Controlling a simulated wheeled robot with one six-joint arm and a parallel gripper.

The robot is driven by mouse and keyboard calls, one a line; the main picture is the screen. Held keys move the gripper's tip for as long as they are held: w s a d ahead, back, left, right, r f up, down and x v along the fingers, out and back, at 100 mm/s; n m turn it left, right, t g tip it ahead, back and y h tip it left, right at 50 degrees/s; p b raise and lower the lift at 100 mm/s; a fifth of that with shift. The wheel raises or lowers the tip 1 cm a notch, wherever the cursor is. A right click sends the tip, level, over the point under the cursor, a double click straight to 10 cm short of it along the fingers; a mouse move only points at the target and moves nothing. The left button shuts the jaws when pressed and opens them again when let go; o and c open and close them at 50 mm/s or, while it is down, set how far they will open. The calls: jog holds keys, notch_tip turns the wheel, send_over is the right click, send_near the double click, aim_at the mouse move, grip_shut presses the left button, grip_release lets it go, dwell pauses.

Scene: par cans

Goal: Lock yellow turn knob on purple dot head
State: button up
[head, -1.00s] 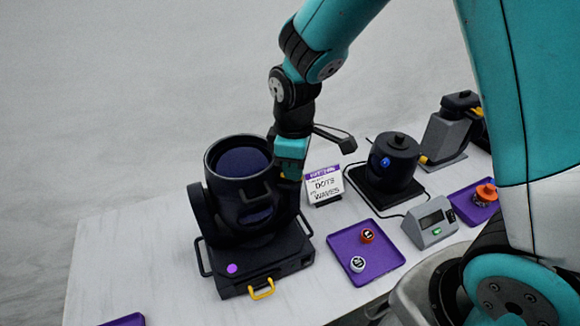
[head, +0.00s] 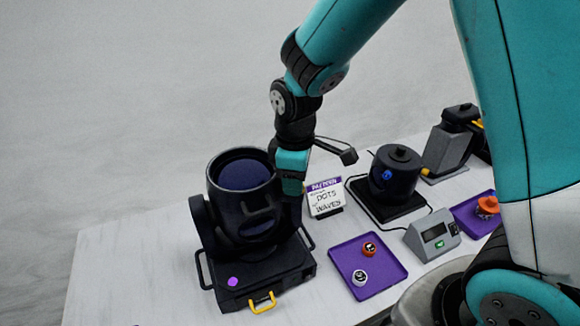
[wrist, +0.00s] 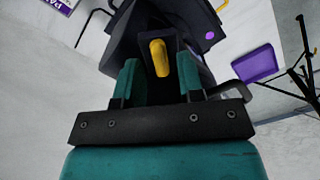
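The moving-head light with the purple dot (head: 233,282) is black and stands on the table's left part, its barrel (head: 240,168) facing up. My gripper (head: 290,190) points down at the right side of its yoke; the fingertips are hard to make out there. In the wrist view, the yellow turn knob (wrist: 158,62) stands out from a dark block between the two teal fingers of my gripper (wrist: 160,82). The fingers are apart, with a gap visible on each side of the knob. The purple dot also shows there (wrist: 210,35). The knob is hidden in the head view.
A yellow handle (head: 262,302) is on the light's base front. A sign card (head: 325,197) stands close right of my gripper. Further right are a purple tray (head: 368,265) with two small caps, a grey box (head: 432,235) and a second dark lamp (head: 395,172). Table is clear at left.

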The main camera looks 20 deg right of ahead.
notch_tip(320, 180, up, 17)
jog(key=b, duration=0.2)
jog(key=shift+r+b, duration=0.2)
jog(key=shift+b, duration=0.1)
jog(key=s+a+f+m+y+b, duration=0.1)
jog(key=s+f, duration=0.3)
jog(key=s, duration=0.5)
jog(key=s+a+f+m+y+b, duration=0.1)
jog(key=s+a+f+m+y, duration=0.2)
jog(key=s, duration=0.7)
jog(key=shift+a+f+b, duration=0.4)
jog(key=shift+a+f, duration=0.25)
jog(key=shift+f, duration=0.1)
jog(key=shift+w, duration=0.1)
